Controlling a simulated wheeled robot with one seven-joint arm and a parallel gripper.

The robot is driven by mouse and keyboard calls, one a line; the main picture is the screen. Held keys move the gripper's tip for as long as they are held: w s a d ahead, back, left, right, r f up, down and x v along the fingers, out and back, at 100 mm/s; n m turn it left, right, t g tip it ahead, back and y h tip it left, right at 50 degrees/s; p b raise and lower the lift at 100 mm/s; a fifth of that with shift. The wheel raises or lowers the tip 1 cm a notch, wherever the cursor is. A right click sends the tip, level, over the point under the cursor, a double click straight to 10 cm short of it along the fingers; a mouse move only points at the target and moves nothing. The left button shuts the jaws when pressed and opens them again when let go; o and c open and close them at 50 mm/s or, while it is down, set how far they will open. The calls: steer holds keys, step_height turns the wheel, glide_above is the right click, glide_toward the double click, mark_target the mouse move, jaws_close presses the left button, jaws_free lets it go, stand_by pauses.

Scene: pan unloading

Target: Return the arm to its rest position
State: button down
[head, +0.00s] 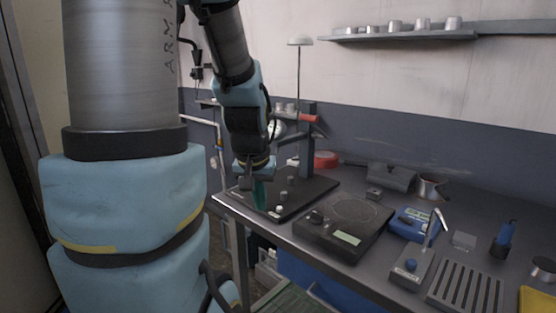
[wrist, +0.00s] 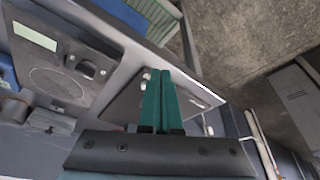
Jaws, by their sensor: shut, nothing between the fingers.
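My gripper (head: 259,194) has green fingers and points down over the left end of the bench, above the dark base plate (head: 306,199) of a stand. In the wrist view its two green fingers (wrist: 164,76) lie side by side, shut, with nothing between them. My arm reaches down from the top of the head view to this spot. Whether the fingertips touch the plate I cannot tell.
A balance with a round pan (head: 357,214) stands right of the plate; it also shows in the wrist view (wrist: 57,84). A blue device (head: 409,223), a slotted rack (head: 466,290) and a metal cup (head: 431,188) stand farther right. A wall shelf (head: 400,38) holds small cups. Floor lies beyond the bench's left edge.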

steer(key=s+a+f+g+b, duration=0.1)
steer(key=s+a+f, duration=0.2)
steer(key=s+f, duration=0.15)
step_height(320, 180, down, 33)
steer(key=s+g+b, duration=0.1)
steer(key=s+b, duration=0.1)
steer(key=b, duration=3.1)
step_height(320, 180, up, 30)
steer(key=p, duration=3)
steer(key=shift+d+n, duration=0.2)
steer(key=shift+n, duration=0.1)
steer(key=shift+w+r, duration=0.1)
